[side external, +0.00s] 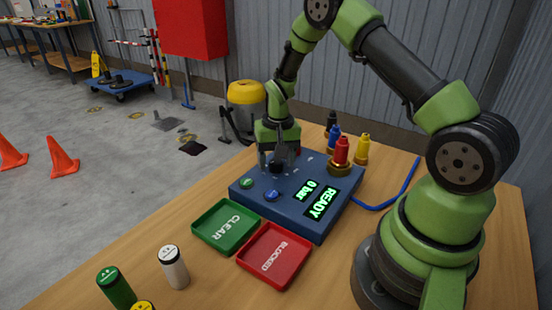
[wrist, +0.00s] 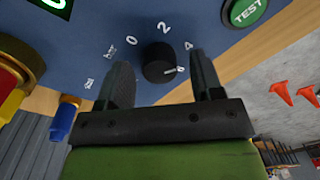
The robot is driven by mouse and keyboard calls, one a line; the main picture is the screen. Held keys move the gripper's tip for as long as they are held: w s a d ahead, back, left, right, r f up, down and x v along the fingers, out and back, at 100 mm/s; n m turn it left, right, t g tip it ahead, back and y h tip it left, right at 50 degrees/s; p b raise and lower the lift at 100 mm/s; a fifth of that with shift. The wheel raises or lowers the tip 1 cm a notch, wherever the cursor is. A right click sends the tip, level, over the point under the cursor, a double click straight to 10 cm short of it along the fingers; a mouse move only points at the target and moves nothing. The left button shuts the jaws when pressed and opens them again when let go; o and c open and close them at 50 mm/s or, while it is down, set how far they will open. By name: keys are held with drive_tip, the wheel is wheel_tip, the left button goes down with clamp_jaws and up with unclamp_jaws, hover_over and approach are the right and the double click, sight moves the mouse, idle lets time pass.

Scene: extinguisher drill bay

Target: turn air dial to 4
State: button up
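The air dial (wrist: 158,59) is a black round knob on the blue control box (side external: 309,218). In the wrist view, 0, 2 and 4 are printed around it. A small white mark shows at its lower right, beside what looks like a 6; the exact pointer setting is unclear. My gripper (wrist: 160,75) is open, one finger on each side of the dial, with gaps visible between fingers and knob. In the side view my gripper (side external: 277,161) is low over the back of the box and partly hides the dial. The display (side external: 320,199) reads "READY" and "0 bar".
A green button (side external: 247,183) and a blue one (side external: 271,196) sit near the dial. Green CLEAR (side external: 207,215) and red BLOCKED (side external: 303,272) trays lie in front. Coloured fittings (side external: 341,152) stand behind the box. A blue hose (side external: 393,201) runs at right.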

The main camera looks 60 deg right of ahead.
wheel_tip(320, 180, up, 10)
drive_tip(key=shift+s+d, duration=0.15)
drive_tip(key=shift+s, duration=0.05)
idle(0.4)
wheel_tip(320, 180, up, 9)
drive_tip(key=n+t, duration=0.1)
drive_tip(key=t, duration=0.1)
hover_over(278, 161)
drive_tip(key=s+a, duration=0.3)
drive_tip(key=a, duration=0.2)
drive_tip(key=s+a+r+n+t, duration=0.1)
drive_tip(key=s+a+r+t, duration=0.1)
drive_tip(key=s, duration=0.6)
drive_tip(key=s+a+r+n+t+y, duration=0.1)
drive_tip(key=s+a+r+n+t, duration=0.1)
drive_tip(key=s+a+r, duration=0.3)
drive_tip(key=s+a, duration=0.2)
drive_tip(key=shift+s+r+t+y, duration=0.25)
drive_tip(key=shift+s+t+y, duration=0.05)
drive_tip(key=shift+s+t, duration=0.1)
